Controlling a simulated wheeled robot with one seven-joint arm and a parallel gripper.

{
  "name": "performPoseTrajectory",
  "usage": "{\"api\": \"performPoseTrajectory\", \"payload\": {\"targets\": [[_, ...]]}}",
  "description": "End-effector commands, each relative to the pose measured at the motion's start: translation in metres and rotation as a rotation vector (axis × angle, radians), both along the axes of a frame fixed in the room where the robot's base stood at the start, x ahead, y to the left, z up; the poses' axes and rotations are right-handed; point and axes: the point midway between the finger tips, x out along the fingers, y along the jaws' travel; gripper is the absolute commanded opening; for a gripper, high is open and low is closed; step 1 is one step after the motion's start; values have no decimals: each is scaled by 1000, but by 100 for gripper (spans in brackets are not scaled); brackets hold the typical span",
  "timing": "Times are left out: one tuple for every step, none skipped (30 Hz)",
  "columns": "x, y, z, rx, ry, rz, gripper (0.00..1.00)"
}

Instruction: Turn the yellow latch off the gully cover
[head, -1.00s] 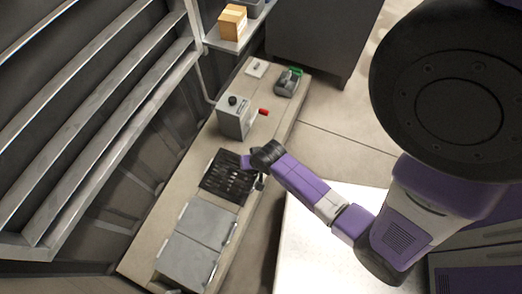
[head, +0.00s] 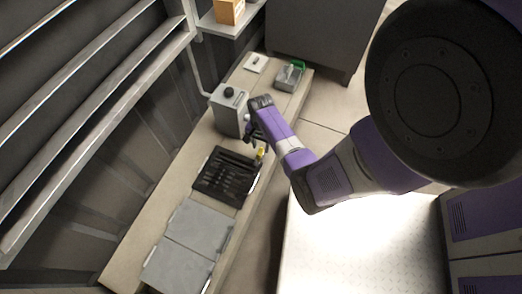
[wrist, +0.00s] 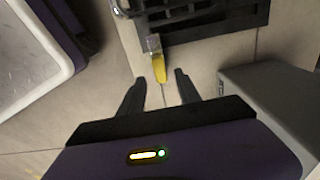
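The gully cover (head: 226,176) is a black slotted grate set in the long bench in the head view. Its edge also shows at the top of the wrist view (wrist: 205,22). The yellow latch (head: 261,152) is at the cover's upper right corner. In the wrist view the latch (wrist: 159,67) points from a small metal pivot at the cover's edge back toward my gripper (wrist: 159,84). My gripper is open, with one finger on each side of the latch's free end. I see no contact. In the head view my wrist partly hides the fingers.
A grey box with a black knob (head: 230,108) stands on the bench close to my gripper. Grey lids (head: 188,244) lie on the other side of the cover. A grey device with a green part (head: 290,77) sits at the far end. Open floor lies right of the bench.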

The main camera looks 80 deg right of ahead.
Motion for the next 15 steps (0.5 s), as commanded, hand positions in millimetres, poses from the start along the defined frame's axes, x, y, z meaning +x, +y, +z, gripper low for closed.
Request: {"api": "performPoseTrajectory", "payload": {"targets": [[0, 0, -11, 0, 0, 0, 40], [0, 0, -14, 0, 0, 1, 40], [1, 0, -17, 0, -1, 1, 40], [1, 0, -19, 0, -1, 1, 40], [1, 0, -21, 0, -1, 1, 40], [1, 0, -22, -1, -1, 1, 40], [1, 0, -23, -1, -1, 1, 40], [1, 0, -24, -1, -1, 1, 40], [1, 0, -24, -1, -2, 1, 40], [1, 0, -24, -2, -1, 1, 40], [1, 0, -24, -2, -1, 1, 40], [1, 0, -24, -2, -1, 1, 40], [1, 0, -24, -2, -1, 1, 40], [1, 0, -24, -2, -1, 1, 40], [1, 0, -24, -2, -1, 1, 40]]}}
